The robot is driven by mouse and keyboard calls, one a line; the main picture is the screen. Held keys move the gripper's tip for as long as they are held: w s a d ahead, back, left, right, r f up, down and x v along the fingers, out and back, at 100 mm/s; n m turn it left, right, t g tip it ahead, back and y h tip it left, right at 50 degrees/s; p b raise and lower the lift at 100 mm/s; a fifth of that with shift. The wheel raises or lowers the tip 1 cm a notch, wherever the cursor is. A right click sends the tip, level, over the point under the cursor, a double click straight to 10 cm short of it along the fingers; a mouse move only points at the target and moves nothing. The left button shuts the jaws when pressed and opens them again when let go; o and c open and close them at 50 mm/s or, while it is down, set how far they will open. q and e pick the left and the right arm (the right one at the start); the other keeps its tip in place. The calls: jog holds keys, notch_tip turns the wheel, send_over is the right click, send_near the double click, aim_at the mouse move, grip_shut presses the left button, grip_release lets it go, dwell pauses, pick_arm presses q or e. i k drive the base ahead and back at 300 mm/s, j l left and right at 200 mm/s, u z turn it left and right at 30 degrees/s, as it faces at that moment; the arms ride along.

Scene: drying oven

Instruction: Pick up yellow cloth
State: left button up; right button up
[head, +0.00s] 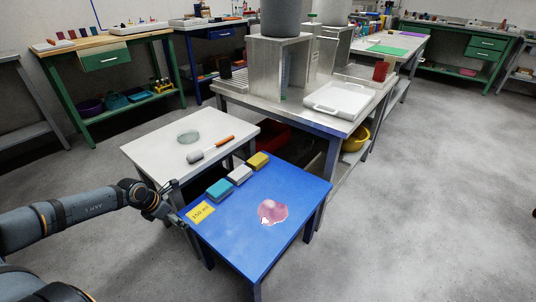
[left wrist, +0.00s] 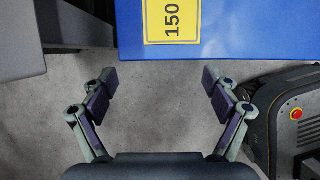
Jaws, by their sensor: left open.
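A small yellow folded block (head: 259,160), which looks like the yellow cloth, lies at the back edge of the blue table (head: 262,250). It is last in a row with a white block (head: 240,173) and a teal block (head: 219,189). My left gripper (left wrist: 160,79) is open and empty, with bare floor between its fingers in the left wrist view. It is beside the table's left edge, near the yellow 150 label (head: 200,212), which also shows in the left wrist view (left wrist: 172,20). The yellow block is outside the left wrist view. My right gripper is not in view.
A crumpled pink and white item (head: 272,211) lies on the blue table. A white table (head: 160,148) behind holds a glass dish (head: 188,136) and an orange-handled tool (head: 212,148). A steel bench (head: 330,124) stands farther back. The floor at right is clear.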

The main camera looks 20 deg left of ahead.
aim_at(257, 161)
jog(key=i+l, duration=0.2)
jog(key=i, duration=0.3)
jog(key=i+l, duration=0.25)
jog(key=i, duration=0.25)
